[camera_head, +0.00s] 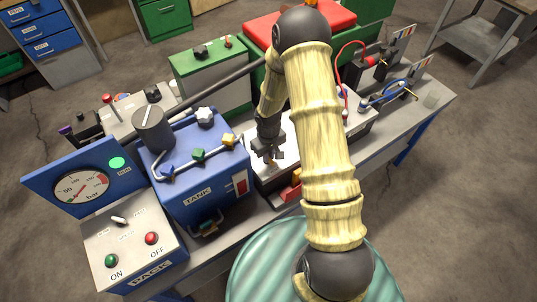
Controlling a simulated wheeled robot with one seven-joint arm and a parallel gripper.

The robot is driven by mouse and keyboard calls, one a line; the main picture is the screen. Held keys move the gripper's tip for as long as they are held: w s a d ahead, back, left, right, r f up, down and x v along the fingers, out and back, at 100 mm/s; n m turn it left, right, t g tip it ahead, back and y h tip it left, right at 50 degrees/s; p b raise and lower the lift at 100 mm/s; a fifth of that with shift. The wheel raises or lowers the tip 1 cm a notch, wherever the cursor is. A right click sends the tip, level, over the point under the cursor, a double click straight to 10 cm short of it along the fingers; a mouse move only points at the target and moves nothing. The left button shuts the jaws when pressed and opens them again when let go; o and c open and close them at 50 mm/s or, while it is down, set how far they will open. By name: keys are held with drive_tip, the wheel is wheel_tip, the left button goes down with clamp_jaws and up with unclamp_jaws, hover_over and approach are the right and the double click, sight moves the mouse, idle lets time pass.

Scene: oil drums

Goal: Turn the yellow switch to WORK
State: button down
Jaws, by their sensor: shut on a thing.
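My gripper (268,158) points down over the white-topped box (284,146) right of the blue tank unit. It is shut on a small tan-yellow part, which looks like the yellow switch; the fingers hide most of it. I cannot read any WORK label or tell which way the switch points. A small orange-yellow piece (296,174) shows to the right of the fingers, above a red part (290,191) at the box's front.
The blue TANK unit (194,178) with coloured valve knobs stands left of my gripper. The PACK panel (131,240) with a gauge is further left. A green box (211,72) stands behind. Red and blue cables (385,96) lie to the right. My arm covers part of the bench.

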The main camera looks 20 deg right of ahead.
drive_tip(key=n, duration=0.4)
drive_tip(key=shift+w+d, duration=0.1)
drive_tip(key=n, duration=0.4)
drive_tip(key=shift+w+r+n+p, duration=0.1)
drive_tip(key=shift+n+p, duration=0.2)
drive_tip(key=shift+p, duration=0.05)
drive_tip(key=n+p, duration=0.1)
drive_tip(key=n, duration=0.3)
drive_tip(key=shift+w, duration=0.15)
drive_tip(key=n+p, duration=0.1)
drive_tip(key=n, duration=0.3)
drive_tip(key=shift+w+n, duration=0.1)
drive_tip(key=shift+n, duration=0.2)
drive_tip(key=shift+p, duration=0.3)
drive_tip(key=c, duration=1.5)
unclamp_jaws()
